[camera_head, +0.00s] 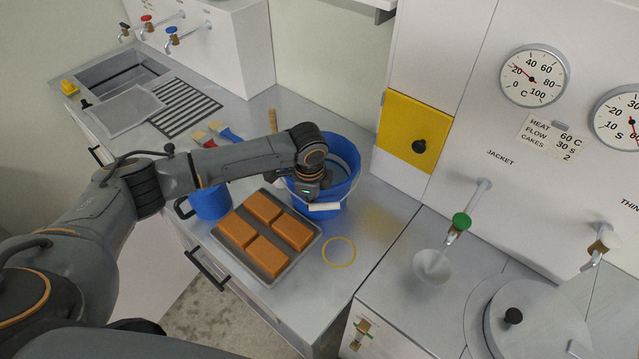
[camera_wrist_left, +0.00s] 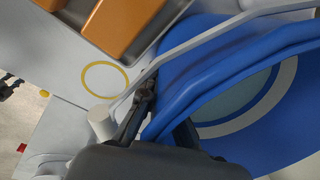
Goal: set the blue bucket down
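The blue bucket (camera_head: 341,190) is upright at the back of the counter, behind and right of the tray of orange blocks. Its thin handle with a white grip (camera_head: 324,207) hangs at the near side. My left gripper (camera_head: 308,190) is at the bucket's near left rim. In the left wrist view, the fingers (camera_wrist_left: 163,122) sit on either side of the blue rim (camera_wrist_left: 190,85), shut on it. The white grip (camera_wrist_left: 102,122) is beside them. Whether the bucket's base touches the counter is hidden. My right gripper is not in view.
A yellow ring (camera_head: 339,251) marks clear counter at the front right of the bucket. A tray (camera_head: 285,271) of several orange blocks and a blue jug (camera_head: 210,203) stand close on the left. A panel with a yellow door (camera_head: 405,128) rises to the right.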

